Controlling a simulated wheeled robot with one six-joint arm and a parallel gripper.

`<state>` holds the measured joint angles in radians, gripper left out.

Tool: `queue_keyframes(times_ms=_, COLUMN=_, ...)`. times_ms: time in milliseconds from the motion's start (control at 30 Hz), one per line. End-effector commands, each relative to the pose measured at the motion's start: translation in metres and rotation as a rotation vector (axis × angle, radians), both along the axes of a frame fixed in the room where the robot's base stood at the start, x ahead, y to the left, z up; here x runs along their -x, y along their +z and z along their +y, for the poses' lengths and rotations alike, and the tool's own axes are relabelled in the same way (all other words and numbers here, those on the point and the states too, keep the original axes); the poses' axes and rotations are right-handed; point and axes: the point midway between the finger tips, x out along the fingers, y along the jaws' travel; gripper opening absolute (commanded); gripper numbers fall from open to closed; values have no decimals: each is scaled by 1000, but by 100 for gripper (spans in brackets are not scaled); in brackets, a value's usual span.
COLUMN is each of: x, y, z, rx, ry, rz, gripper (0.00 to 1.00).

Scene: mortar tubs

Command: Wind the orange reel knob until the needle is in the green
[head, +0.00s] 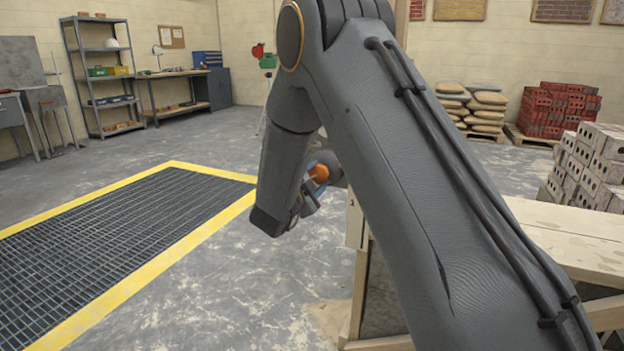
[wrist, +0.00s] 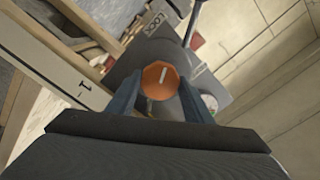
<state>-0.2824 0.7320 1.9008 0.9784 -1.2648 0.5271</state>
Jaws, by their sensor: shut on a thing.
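The orange reel knob (wrist: 161,80) faces the camera in the wrist view, with a pale line across its face, pointing nearly straight up. My gripper (wrist: 160,90) is shut on the knob, one blue-grey finger on each side. In the head view the knob (head: 319,173) shows as a small orange patch beside my gripper (head: 309,197), mostly hidden by my arm. The knob sits on a dark grey rounded body (wrist: 166,106). A small dial (wrist: 211,103) with a bit of green and red shows behind the right finger. Its needle cannot be made out.
A pale wooden frame (head: 565,235) stands close to the right of my gripper. A plate lettered "LOCK" (wrist: 154,24) is beyond the knob. A floor grating (head: 110,235) with a yellow border lies left. Bricks (head: 590,165) stand at right. The floor between is clear.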

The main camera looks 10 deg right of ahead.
Motion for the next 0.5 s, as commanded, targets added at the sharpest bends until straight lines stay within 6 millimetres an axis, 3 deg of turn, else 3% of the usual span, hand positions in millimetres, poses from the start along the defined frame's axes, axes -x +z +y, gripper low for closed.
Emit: queue_keyframes(times_ms=500, x=-2, y=4, z=1, rx=-91, ry=2, rz=-73, gripper=24)
